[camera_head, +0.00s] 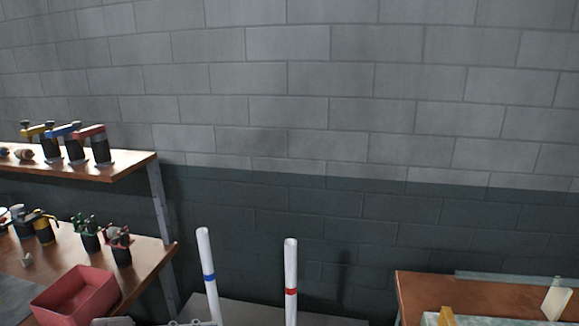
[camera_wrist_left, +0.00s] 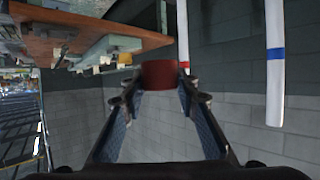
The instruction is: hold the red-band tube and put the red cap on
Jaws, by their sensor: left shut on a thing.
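The red-band tube (camera_head: 291,265) stands upright right of the middle in the head view, white with a red band. The blue-band tube (camera_head: 206,262) stands to its left. In the left wrist view my left gripper (camera_wrist_left: 160,88) is shut on the red cap (camera_wrist_left: 160,74), a short dark red cylinder between its fingertips. There the red-band tube (camera_wrist_left: 183,30) appears just right of the cap, partly behind a fingertip; I cannot tell the distance. The blue-band tube (camera_wrist_left: 275,70) is farther right. My right gripper is not in view.
A wooden shelf (camera_head: 120,170) at left holds several clamp-like tools. Below it, a bench (camera_head: 150,262) carries small holders and a red bin (camera_head: 88,298). Another wooden table (camera_head: 420,290) stands at right. A brick wall (camera_head: 300,130) is behind.

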